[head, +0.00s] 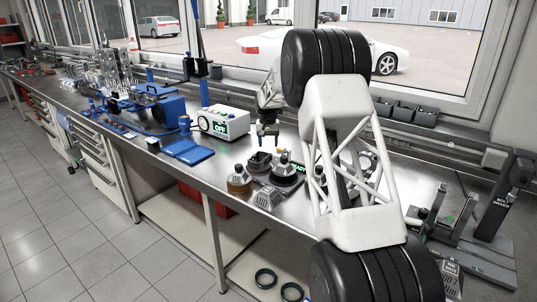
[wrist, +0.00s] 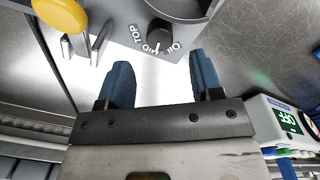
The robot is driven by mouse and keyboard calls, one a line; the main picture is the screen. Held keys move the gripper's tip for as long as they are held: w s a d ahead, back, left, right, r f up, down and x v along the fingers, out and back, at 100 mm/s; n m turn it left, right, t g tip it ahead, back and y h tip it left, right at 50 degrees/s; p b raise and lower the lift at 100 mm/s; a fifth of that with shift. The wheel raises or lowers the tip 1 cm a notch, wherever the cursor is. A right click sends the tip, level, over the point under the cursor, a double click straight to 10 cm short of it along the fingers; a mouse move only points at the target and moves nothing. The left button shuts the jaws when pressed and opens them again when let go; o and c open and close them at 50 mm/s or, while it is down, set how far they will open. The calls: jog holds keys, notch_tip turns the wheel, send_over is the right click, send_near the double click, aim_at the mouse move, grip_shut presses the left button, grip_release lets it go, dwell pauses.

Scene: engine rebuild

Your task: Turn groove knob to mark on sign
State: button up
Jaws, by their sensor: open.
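In the wrist view a black round knob (wrist: 159,32) sits on a light panel (wrist: 125,50) lettered TOP, MID and OIL around it. A small white line on the knob's lower edge seems to point near MID. My gripper (wrist: 163,78) is open, its two blue fingertips apart on either side below the knob; nothing is between them and they look clear of it. In the head view my gripper (head: 266,132) hangs over the bench, and I cannot make out the knob there.
A white box with a green-lettered display (head: 221,128) stands left of my gripper; it also shows in the wrist view (wrist: 289,121). A yellow knob (wrist: 61,14) sticks up near the panel. Piston parts (head: 240,180) stand at the bench front. A blue tray (head: 188,151) lies left.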

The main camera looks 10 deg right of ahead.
jog(key=shift+f, duration=2.8)
jog(key=c, duration=0.9)
jog(key=shift+m, duration=0.8)
jog(key=shift+r, duration=0.1)
